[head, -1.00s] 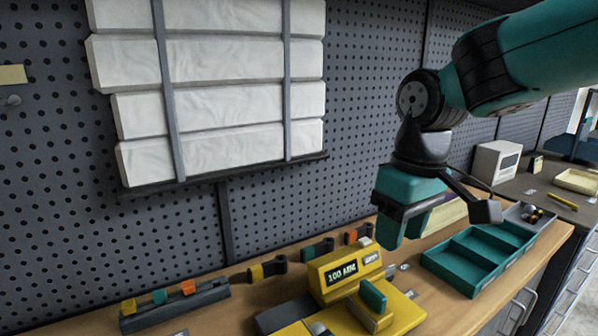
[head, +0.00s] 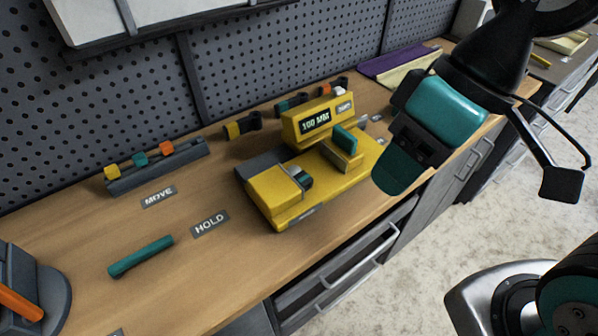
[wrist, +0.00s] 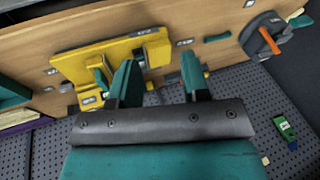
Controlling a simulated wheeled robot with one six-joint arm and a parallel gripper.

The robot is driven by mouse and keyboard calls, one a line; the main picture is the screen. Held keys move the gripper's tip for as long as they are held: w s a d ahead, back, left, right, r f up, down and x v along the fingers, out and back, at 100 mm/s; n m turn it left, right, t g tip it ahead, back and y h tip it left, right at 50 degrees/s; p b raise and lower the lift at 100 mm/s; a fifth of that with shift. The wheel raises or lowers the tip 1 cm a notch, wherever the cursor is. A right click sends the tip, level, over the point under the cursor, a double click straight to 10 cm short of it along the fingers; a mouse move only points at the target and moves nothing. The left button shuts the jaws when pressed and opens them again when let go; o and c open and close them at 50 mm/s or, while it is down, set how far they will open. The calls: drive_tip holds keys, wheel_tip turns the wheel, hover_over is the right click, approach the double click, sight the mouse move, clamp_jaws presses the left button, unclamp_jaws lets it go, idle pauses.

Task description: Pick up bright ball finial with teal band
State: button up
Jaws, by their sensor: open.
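I cannot clearly make out a bright ball finial with a teal band. A small silvery and teal piece (head: 302,178) sits at the near block of the yellow gauge (head: 325,190); its shape is too small to tell. The gauge's display reads 100 MM. My gripper (head: 395,175) hangs above and to the right of the gauge, over the bench's front edge. In the wrist view my gripper (wrist: 158,75) has its two teal fingers apart with nothing between them; the yellow gauge (wrist: 120,55) lies beyond the left finger.
A dark rack (head: 155,172) with coloured blocks stands at the back left. A teal rod (head: 140,257) lies in front. A grey base with an orange handle (head: 20,303) is at the left edge. Dark clips (head: 242,126) line the back. The bench's left middle is mostly clear.

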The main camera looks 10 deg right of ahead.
idle(0.4)
drive_tip(key=o, duration=0.5)
drive_tip(key=shift+w, duration=0.2)
drive_tip(key=o, duration=0.3)
drive_tip(key=w+a+n, duration=0.1)
drive_tip(key=w+n, duration=0.2)
drive_tip(key=w+a+n+h, duration=0.1)
drive_tip(key=w+n, duration=0.2)
drive_tip(key=w+n+h, duration=0.1)
drive_tip(key=w+n, duration=0.1)
drive_tip(key=n, duration=0.1)
drive_tip(key=shift+w+a+r, duration=0.4)
drive_tip(key=shift+o, duration=0.2)
drive_tip(key=n+h+p, duration=0.2)
drive_tip(key=n, duration=0.6)
hover_over(303, 171)
drive_tip(key=shift+t, duration=0.3)
drive_tip(key=f, duration=1.2)
drive_tip(key=shift+a+f, duration=0.2)
drive_tip(key=shift+d+f+p, duration=0.15)
drive_tip(key=shift+f+p, duration=0.7)
drive_tip(key=shift+f, duration=1.95)
